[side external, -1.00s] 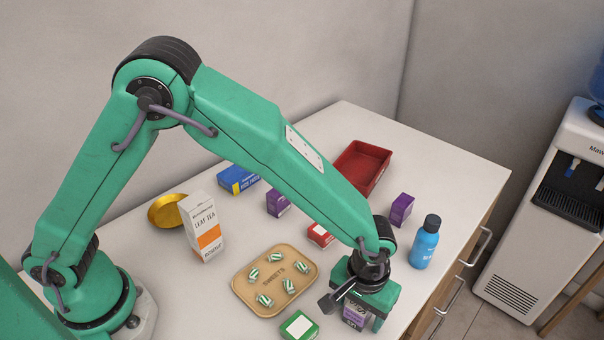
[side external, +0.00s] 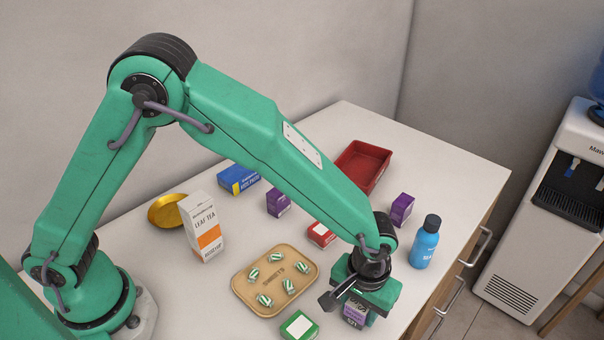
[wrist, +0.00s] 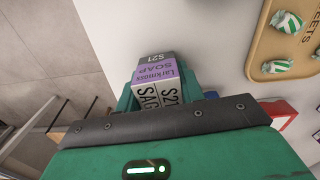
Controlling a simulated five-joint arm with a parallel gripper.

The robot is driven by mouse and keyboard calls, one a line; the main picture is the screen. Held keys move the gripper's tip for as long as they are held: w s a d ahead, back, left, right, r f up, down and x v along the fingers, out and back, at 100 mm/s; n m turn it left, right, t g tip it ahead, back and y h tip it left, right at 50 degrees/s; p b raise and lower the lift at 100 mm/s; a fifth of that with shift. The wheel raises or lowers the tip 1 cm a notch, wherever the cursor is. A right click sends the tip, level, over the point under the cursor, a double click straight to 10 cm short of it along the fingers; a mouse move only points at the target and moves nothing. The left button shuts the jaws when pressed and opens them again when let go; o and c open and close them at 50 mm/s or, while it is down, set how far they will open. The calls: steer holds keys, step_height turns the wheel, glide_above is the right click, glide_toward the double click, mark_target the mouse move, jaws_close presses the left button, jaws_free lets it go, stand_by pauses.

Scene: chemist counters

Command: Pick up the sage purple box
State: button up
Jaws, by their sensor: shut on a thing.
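The sage purple box (side external: 355,313) is a small carton with a purple band and pale and grey label faces. It sits between the fingers of my gripper (side external: 352,318), near the front edge of the counter. In the wrist view the box (wrist: 157,73) shows "SOAP", "SAG" and "S21" lettering, and my gripper (wrist: 155,95) is shut on it. The gripper body hides part of the box. I cannot tell whether its underside is clear of the counter.
A sweets tray (side external: 245,300) and a green box (side external: 299,326) lie left of my gripper. A red box (side external: 320,234), two other purple boxes (side external: 278,203) (side external: 401,210), a blue bottle (side external: 425,243) and a red tray (side external: 372,157) stand around. A leaf tea carton (side external: 203,228) is farther left.

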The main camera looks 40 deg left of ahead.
steer(key=shift+r, duration=0.5)
step_height(320, 180, up, 2)
steer(key=shift+r, duration=0.15)
steer(key=s+d+r, duration=0.3)
steer(key=s+r, duration=0.4)
steer(key=s, duration=0.4)
steer(key=shift+s+d, duration=0.1)
